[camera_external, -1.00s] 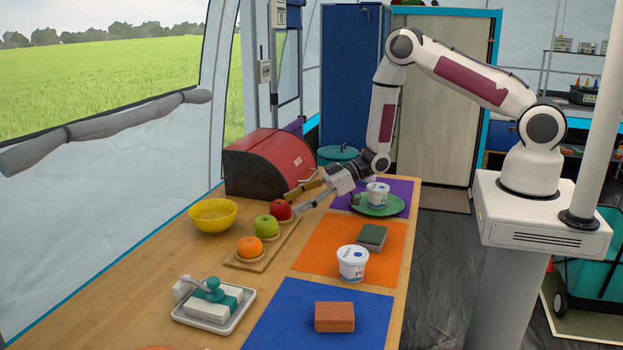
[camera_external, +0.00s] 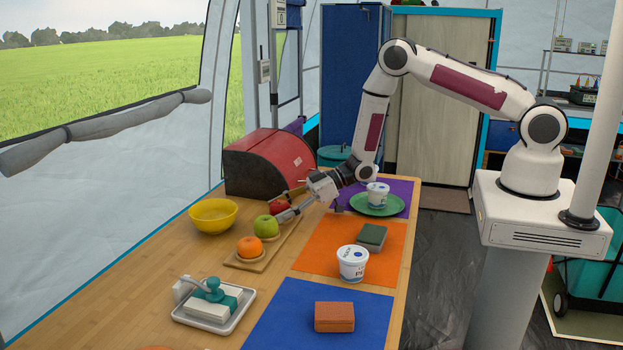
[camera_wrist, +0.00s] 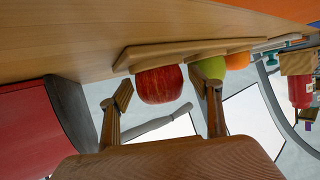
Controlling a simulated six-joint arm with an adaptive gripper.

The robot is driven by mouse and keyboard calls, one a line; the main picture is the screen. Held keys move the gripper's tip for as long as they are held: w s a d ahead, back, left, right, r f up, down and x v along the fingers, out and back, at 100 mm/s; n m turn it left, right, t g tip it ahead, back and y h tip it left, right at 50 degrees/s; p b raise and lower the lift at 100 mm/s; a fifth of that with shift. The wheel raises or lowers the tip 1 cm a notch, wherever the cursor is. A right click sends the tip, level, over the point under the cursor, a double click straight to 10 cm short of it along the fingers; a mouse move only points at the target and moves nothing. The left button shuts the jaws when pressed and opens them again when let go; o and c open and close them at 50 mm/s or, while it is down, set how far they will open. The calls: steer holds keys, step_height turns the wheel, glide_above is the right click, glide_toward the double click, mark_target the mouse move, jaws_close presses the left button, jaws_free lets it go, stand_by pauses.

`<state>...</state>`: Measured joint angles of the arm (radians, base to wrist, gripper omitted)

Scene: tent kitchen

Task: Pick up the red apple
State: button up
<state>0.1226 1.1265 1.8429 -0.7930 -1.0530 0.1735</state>
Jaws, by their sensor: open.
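The red apple (camera_external: 279,206) sits at the far end of a wooden fruit board (camera_external: 243,264), partly hidden by my gripper in the external view. In the wrist view the red apple (camera_wrist: 158,85) shows between the two spread fingers, a little beyond their tips. My gripper (camera_external: 283,203) is open and low over the table, with its fingers at the apple. In the wrist view my gripper (camera_wrist: 162,88) holds nothing. I cannot tell whether a finger touches the apple.
A green apple (camera_external: 266,226) sits close to the near finger, then an orange (camera_external: 249,247) on the same board. A yellow bowl (camera_external: 213,216) stands left, a red-lidded bread box (camera_external: 268,162) behind.

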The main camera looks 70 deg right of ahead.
mark_target(280, 202)
stand_by(0.3)
steer(key=c, duration=1.3)
steer(key=shift+o, duration=0.2)
steer(key=shift+r, duration=0.2)
steer(key=shift+r, duration=4.85)
